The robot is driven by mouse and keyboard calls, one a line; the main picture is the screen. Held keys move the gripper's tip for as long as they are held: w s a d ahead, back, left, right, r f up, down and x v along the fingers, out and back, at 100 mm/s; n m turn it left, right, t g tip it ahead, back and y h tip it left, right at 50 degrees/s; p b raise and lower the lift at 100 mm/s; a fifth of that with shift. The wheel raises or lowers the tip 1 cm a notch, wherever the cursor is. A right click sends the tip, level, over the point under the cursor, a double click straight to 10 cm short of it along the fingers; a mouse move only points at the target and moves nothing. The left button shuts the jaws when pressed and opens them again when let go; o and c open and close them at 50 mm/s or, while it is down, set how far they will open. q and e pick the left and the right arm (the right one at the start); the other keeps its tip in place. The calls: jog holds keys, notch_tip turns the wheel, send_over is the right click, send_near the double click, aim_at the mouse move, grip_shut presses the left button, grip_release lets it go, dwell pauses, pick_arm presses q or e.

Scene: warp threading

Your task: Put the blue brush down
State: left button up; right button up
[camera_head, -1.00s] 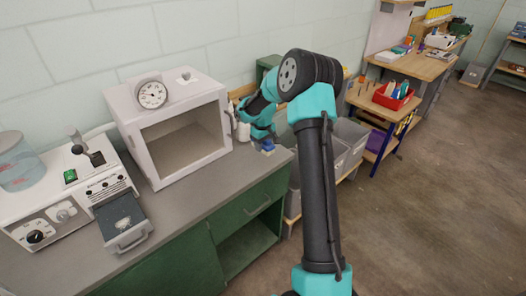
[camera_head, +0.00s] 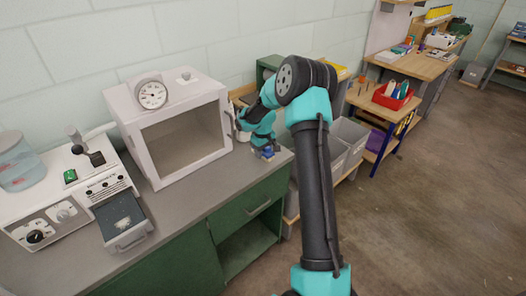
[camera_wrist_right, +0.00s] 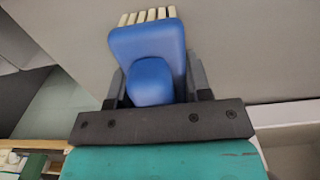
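The blue brush (camera_wrist_right: 148,45) has a rounded blue body and cream bristles at its far end. In the right wrist view it sits between the dark fingers of my right gripper (camera_wrist_right: 156,72), which are shut on its sides. In the head view my right gripper (camera_head: 265,146) is low over the right end of the grey counter (camera_head: 190,195), and a little of the brush's blue shows under it. Whether the bristles touch the counter I cannot tell. My left gripper is not in view.
A white oven-like box (camera_head: 180,130) with an open front stands left of my right gripper. A white machine (camera_head: 70,195) is at the far left. Grey bins (camera_head: 347,140) lie beyond the counter's right edge. The counter's front strip is clear.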

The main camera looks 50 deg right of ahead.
jog(key=o, duration=0.4)
jog(key=shift+o, duration=0.2)
notch_tip(320, 180, up, 12)
jog(key=shift+r, duration=0.15)
dwell(0.4)
jog(key=shift+a, duration=0.1)
dwell(0.4)
